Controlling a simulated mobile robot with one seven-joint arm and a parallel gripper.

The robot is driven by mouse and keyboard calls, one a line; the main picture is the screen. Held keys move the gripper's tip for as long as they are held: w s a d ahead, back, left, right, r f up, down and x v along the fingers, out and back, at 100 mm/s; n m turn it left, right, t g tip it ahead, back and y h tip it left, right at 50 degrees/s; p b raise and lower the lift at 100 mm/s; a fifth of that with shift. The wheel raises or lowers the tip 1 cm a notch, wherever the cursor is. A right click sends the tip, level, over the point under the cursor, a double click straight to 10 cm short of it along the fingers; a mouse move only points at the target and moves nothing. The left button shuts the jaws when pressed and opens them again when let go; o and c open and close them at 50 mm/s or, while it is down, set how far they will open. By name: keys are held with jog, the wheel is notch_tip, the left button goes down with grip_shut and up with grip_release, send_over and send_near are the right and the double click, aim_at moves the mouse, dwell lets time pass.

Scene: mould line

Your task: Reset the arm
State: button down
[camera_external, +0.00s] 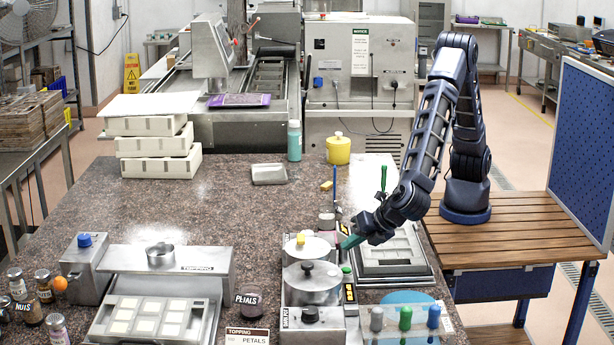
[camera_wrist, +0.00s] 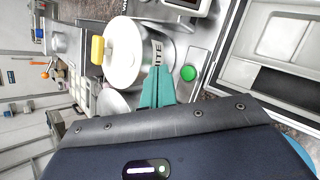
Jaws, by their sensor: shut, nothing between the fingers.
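My arm (camera_external: 425,150) rises from its base on the slatted wooden stand and bends down and left over the counter. My gripper (camera_external: 347,243) is low beside the melting pots, pointing left. In the wrist view the teal fingers of my gripper (camera_wrist: 158,80) are together with nothing between them. Their tips overlap the white-lidded pot (camera_wrist: 125,55) with a yellow knob; whether they touch it I cannot tell. A green button (camera_wrist: 188,73) is just right of the fingers there.
A metal pot (camera_external: 311,277) stands in front, and a framed tray (camera_external: 393,262) lies right under my forearm. Green, grey and blue pegs (camera_external: 405,318) stand at the front. The topping unit (camera_external: 160,263) is left. The counter's middle left (camera_external: 190,210) is clear.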

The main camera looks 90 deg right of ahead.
jog(key=shift+r, duration=0.5)
jog(key=d+r+m+g, duration=0.1)
jog(key=d+r+m, duration=0.3)
jog(key=d, duration=0.7)
jog(key=d+r+m+g, duration=0.25)
jog(key=d+r, duration=0.45)
jog(key=d, duration=0.5)
jog(key=d+r+m+g, duration=0.1)
jog(key=d+r+m, duration=0.35)
jog(key=d, duration=0.65)
jog(key=s+d+r+m+y, duration=0.1)
jog(key=s+d+r+m, duration=0.1)
jog(key=s+d, duration=0.4)
jog(key=s+d+r+m+y, duration=0.1)
jog(key=s+d+r+m, duration=0.2)
jog(key=d, duration=0.5)
jog(key=s+d+f+m+y, duration=0.1)
jog(key=s+d+m, duration=0.2)
jog(key=s, duration=0.4)
jog(key=s+d+f+m, duration=0.1)
jog(key=s+d+m, duration=0.2)
jog(key=s, duration=0.5)
jog(key=shift+s+d+f+t+y, duration=0.15)
jog(key=shift+d+f+t+y, duration=0.25)
jog(key=shift+d, duration=0.4)
